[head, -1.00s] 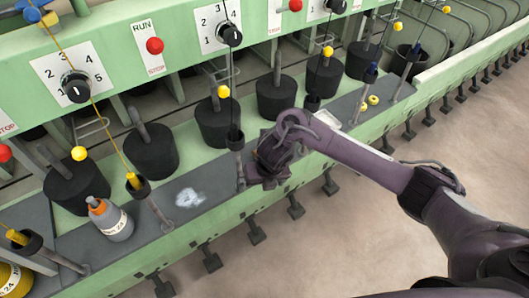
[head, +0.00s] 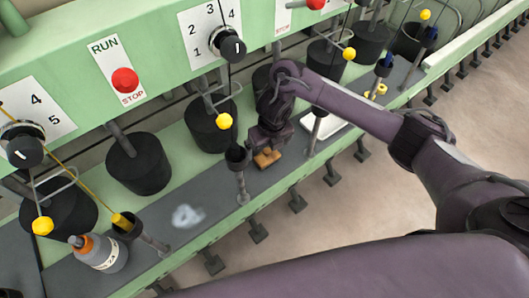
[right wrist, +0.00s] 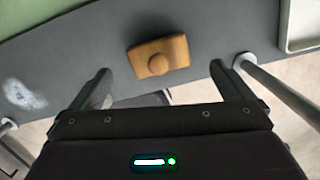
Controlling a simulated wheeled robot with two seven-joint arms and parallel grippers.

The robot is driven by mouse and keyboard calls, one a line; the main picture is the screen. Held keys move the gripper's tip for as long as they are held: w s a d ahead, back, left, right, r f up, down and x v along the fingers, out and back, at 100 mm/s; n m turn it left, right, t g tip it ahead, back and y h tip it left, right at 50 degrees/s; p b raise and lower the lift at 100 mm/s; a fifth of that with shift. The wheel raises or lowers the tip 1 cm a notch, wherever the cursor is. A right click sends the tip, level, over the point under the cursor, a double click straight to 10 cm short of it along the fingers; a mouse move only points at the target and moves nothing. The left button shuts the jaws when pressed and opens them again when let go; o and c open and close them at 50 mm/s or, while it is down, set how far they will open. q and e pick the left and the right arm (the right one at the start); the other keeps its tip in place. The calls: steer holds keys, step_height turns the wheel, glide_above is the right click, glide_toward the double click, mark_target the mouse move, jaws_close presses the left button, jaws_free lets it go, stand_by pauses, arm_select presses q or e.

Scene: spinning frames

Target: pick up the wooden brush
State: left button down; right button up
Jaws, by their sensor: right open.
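The wooden brush (head: 267,158) lies on the grey ledge of the green machine in the head view, just below my right gripper. It is a small orange-brown block; the right wrist view shows it (right wrist: 158,57) with a round knob on top. My right gripper (head: 268,145) is open and empty. In the right wrist view the brush sits ahead of the two spread fingers (right wrist: 160,85), between their lines, and nothing touches it. My left gripper is not in view.
Upright metal spindles (head: 243,185) stand on both sides of the brush. A white tray (head: 330,131) is to its right. A white smudge (head: 187,216) and a grey bottle with an orange neck (head: 98,253) are to the left on the ledge (head: 215,205).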

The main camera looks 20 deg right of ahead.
mark_target(268, 151)
steer(key=shift+s+f, duration=0.25)
steer(key=shift+f, duration=0.7)
steer(key=f, duration=0.2)
steer(key=w+f, duration=0.1)
steer(key=shift+a+f, duration=0.1)
steer(key=shift+f, duration=0.45)
steer(key=shift+c, duration=0.4)
steer(key=c, duration=0.7)
steer(key=shift+c, duration=1.2)
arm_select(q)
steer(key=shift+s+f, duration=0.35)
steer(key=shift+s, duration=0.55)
